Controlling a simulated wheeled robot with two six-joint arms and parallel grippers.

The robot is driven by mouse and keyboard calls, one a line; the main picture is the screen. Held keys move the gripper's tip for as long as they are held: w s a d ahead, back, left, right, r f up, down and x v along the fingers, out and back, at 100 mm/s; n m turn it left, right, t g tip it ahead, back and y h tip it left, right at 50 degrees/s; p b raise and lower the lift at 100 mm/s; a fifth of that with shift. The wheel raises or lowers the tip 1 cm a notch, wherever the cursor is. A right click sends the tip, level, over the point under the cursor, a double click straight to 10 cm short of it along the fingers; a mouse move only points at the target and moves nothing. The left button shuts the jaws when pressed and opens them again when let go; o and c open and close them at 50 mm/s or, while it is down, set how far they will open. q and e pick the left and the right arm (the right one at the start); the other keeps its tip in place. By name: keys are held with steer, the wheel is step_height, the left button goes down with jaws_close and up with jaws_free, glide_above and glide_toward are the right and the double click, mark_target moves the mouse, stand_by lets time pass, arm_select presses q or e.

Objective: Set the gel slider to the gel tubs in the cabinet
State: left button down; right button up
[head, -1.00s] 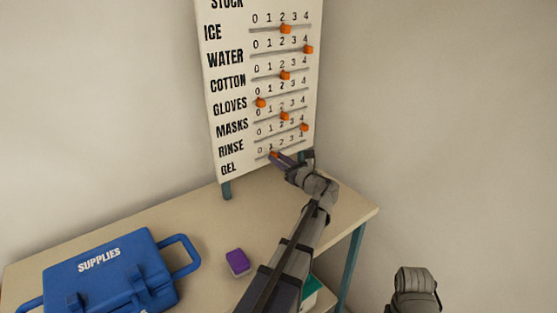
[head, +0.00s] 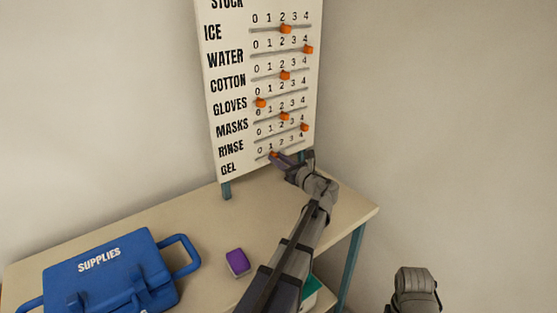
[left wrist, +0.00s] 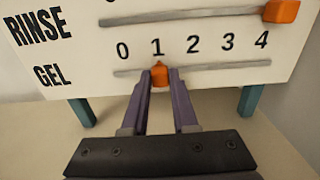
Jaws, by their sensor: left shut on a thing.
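The white stock board (head: 235,75) stands upright on the table at the back, with labelled slider rows numbered 0 to 4. The GEL row is the lowest, and its orange slider knob (left wrist: 160,75) sits under the 1 in the left wrist view. The same gel knob (head: 274,154) shows small in the head view. My left gripper (left wrist: 160,85) is shut on the gel knob, one purple finger on each side. No gel tubs or cabinet inside can be made out. My right arm shows at the lower right, but its jaws do not.
A blue supplies case (head: 110,270) lies at the table's left, and a purple block (head: 237,262) sits left of my left arm. The other orange knobs, such as the rinse knob (left wrist: 282,10), are on rows above. The table (head: 205,220) is bare before the board.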

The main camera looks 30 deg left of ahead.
arm_select(q)
steer(key=w, duration=0.1)
steer(key=w+d, duration=0.1)
steer(key=w, duration=0.2)
steer(key=shift+w+d, duration=0.25)
steer(key=shift+d, duration=0.15)
steer(key=shift+s, duration=0.15)
steer(key=c, duration=0.7)
jaws_free()
steer(key=shift+v, duration=3.85)
